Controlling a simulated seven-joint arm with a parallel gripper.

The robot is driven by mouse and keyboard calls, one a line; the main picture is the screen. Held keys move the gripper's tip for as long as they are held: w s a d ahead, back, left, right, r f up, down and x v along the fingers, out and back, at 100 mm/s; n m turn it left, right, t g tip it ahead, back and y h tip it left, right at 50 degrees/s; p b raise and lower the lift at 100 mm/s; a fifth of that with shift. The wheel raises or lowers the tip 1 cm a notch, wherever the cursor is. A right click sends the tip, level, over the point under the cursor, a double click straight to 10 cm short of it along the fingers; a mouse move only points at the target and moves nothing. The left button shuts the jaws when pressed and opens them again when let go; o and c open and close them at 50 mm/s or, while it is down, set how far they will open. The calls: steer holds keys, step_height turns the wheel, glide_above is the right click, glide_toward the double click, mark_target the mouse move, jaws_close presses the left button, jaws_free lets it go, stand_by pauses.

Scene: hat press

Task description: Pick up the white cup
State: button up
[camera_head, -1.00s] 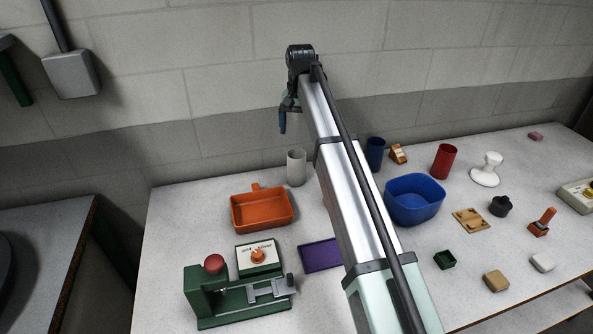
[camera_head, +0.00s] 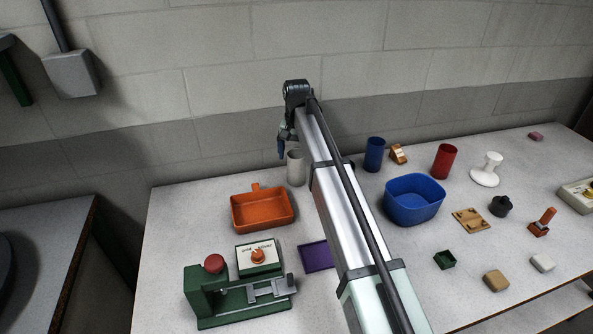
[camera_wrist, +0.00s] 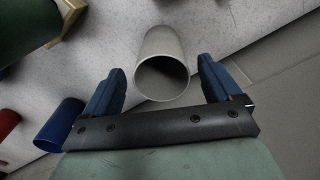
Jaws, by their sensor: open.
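The white cup (camera_head: 296,170) looks pale grey and stands upright near the back edge of the table, just behind the orange tray. In the wrist view the cup (camera_wrist: 162,65) shows its open rim, lying between and a little beyond my two blue fingertips. My gripper (camera_head: 283,150) is just above the cup in the head view and partly overlaps its top. In the wrist view my gripper (camera_wrist: 162,84) is open, with one finger on each side of the cup's rim. I see no finger closed on the cup.
The orange tray (camera_head: 234,217) with a handle is in front of the cup. A blue cup (camera_head: 374,155), a blue bin (camera_head: 412,217) and a red cup (camera_head: 444,161) stand to the right. A green press (camera_head: 235,304) is at front left. The wall is close behind.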

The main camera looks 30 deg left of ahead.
mark_target(297, 168)
steer(key=f, duration=0.4)
steer(key=shift+w+a+f, duration=0.1)
steer(key=shift+w+f, duration=0.1)
steer(key=shift+f, duration=0.05)
steer(key=c, duration=1.1)
